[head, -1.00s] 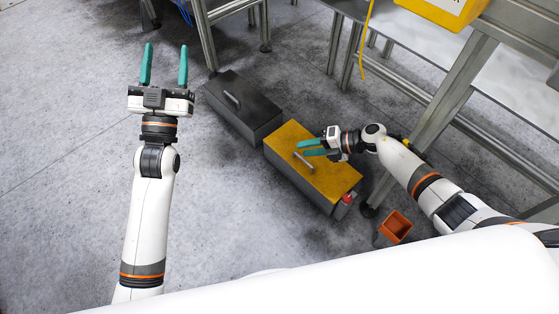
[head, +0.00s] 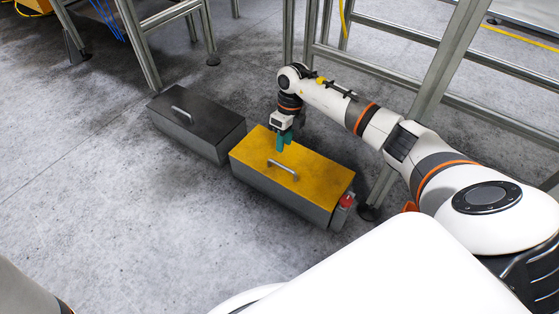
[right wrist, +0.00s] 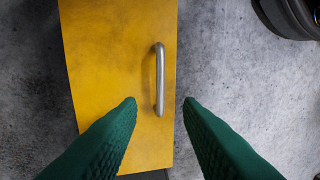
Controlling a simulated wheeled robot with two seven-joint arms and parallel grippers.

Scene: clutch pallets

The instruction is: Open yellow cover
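The yellow cover (head: 305,178) lies flat on a grey box (head: 270,190) on the floor, with a metal bar handle (head: 283,170) on top. My right gripper (head: 284,145) points down above the far part of the cover. In the right wrist view the two green fingers (right wrist: 160,104) are apart, one on each side of the lower end of the handle (right wrist: 159,80). Nothing is between the fingertips except the handle beyond them; I cannot tell the height gap. My left gripper is out of view.
A dark grey box (head: 200,122) with a handle stands left of the yellow-covered box. A red item (head: 346,201) sits at its right end. Metal frame legs (head: 445,70) stand behind and right. The floor at left is clear.

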